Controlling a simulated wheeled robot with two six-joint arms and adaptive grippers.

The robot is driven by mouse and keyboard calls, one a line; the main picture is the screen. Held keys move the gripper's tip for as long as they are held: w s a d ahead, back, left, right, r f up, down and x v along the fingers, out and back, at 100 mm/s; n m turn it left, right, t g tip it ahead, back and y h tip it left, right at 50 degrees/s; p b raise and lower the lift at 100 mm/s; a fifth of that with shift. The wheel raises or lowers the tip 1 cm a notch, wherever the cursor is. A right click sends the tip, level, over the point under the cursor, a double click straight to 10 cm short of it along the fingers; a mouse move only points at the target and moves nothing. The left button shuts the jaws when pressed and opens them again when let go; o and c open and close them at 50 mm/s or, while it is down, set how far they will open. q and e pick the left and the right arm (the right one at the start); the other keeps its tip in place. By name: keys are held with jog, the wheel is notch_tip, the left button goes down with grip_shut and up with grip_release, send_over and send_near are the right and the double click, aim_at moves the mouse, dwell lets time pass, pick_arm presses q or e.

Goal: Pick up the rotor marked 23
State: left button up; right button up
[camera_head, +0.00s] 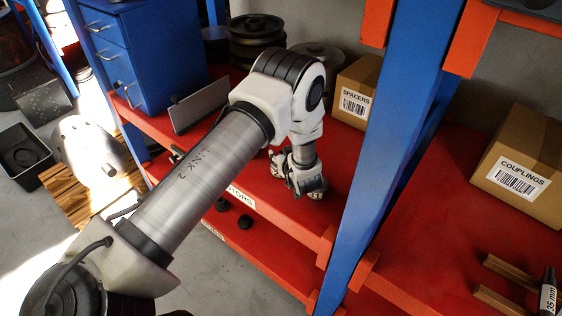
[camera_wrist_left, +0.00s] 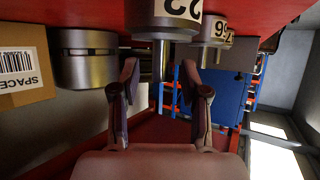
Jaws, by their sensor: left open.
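My left gripper (camera_head: 298,185) is low over the red shelf, beyond the white elbow. In the left wrist view, which is upside down, its two fingers (camera_wrist_left: 160,78) are open with nothing gripped. A metal rotor (camera_wrist_left: 150,24) stands just past the fingertips, with a thin upright shaft (camera_wrist_left: 157,82) showing between the fingers. Its white label (camera_wrist_left: 182,8) is upside down and cut off by the frame edge, so I cannot read the number for certain. A second labelled rotor (camera_wrist_left: 218,30) is beside it, its number partly hidden. My right gripper is not in view.
A larger grey cylinder (camera_wrist_left: 88,60) and the spacers box (camera_head: 357,92) are close by. Dark stacked discs (camera_head: 256,38) stand behind my arm. A blue post (camera_head: 405,120) rises to the right of the gripper. A blue drawer cabinet (camera_head: 165,55) is at the left.

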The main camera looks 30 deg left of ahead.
pick_arm(q)
jog(key=shift+x, duration=0.8)
jog(key=shift+s+d+r, duration=0.1)
jog(key=shift+s+d, duration=0.05)
jog(key=shift+s, duration=0.05)
jog(key=shift+c, duration=0.9)
jog(key=shift+s+d+r, duration=0.15)
jog(key=shift+d+r, duration=0.15)
jog(key=shift+d, duration=0.05)
grip_shut()
jog(key=shift+a+f, duration=0.15)
jog(key=shift+a, duration=0.1)
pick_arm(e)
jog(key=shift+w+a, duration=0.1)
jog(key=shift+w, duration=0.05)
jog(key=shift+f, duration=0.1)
